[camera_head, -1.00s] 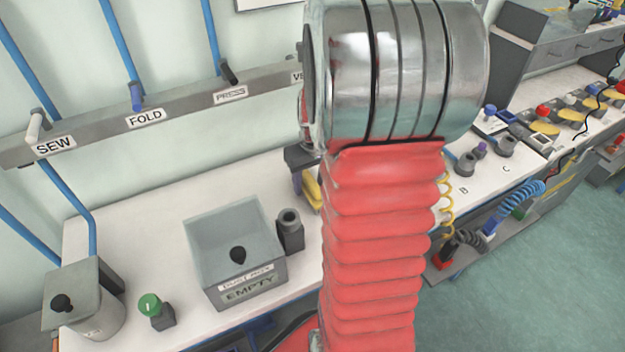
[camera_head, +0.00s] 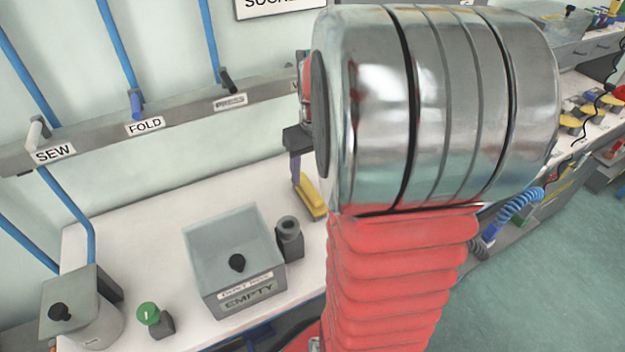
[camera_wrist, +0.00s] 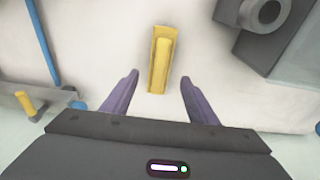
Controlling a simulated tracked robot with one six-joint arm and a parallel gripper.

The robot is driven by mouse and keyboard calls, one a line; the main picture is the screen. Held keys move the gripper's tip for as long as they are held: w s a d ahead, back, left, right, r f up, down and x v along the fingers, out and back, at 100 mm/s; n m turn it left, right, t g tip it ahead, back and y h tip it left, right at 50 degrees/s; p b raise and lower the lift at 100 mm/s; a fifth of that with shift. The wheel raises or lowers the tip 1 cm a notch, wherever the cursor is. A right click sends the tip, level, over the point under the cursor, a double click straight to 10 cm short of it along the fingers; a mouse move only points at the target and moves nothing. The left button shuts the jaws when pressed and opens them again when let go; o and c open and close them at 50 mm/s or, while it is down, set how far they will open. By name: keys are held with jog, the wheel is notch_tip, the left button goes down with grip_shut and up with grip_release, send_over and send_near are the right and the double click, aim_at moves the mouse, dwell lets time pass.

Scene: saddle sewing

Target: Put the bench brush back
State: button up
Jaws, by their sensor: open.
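A long yellow object (camera_head: 310,199) lies on the white bench; it also shows in the wrist view (camera_wrist: 160,58), with a paler strip along its middle. It may be the bench brush, but I cannot tell whether it is the brush or a holder. My gripper (camera_head: 296,182) is above the bench beside it in the head view. In the wrist view my gripper (camera_wrist: 159,76) has its two purple fingers wide apart and nothing held, with the yellow object's near end between the tips in the picture. My arm hides part of the bench.
A grey box (camera_head: 215,272) marked EMPTY and a dark round socket (camera_head: 290,238) stand close to the yellow object. A green-topped knob (camera_head: 149,314) and a lidded grey canister (camera_head: 85,305) are at left. A labelled rail (camera_head: 185,118) with pegs runs along the wall.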

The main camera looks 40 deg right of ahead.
aim_at(312, 190)
jog(key=shift+s+r, duration=0.15)
jog(key=shift+r, duration=0.9)
jog(key=shift+s+r, duration=0.15)
jog(key=shift+r, duration=0.9)
jog(key=shift+a, duration=0.1)
jog(key=s+a+r+n+t, duration=0.1)
jog(key=s+a, duration=0.1)
jog(key=a, duration=0.6)
jog(key=s+a+r+n+t, duration=0.1)
jog(key=s+a+r, duration=0.1)
jog(key=a, duration=0.7)
jog(key=s+a+r+n+t, duration=0.1)
jog(key=s+a, duration=0.3)
jog(key=a, duration=0.4)
jog(key=shift+a+r+t, duration=0.4)
jog(key=shift+r, duration=0.35)
jog(key=shift+s+a, duration=0.15)
jog(key=shift+s, duration=0.05)
jog(key=shift+c, duration=0.4)
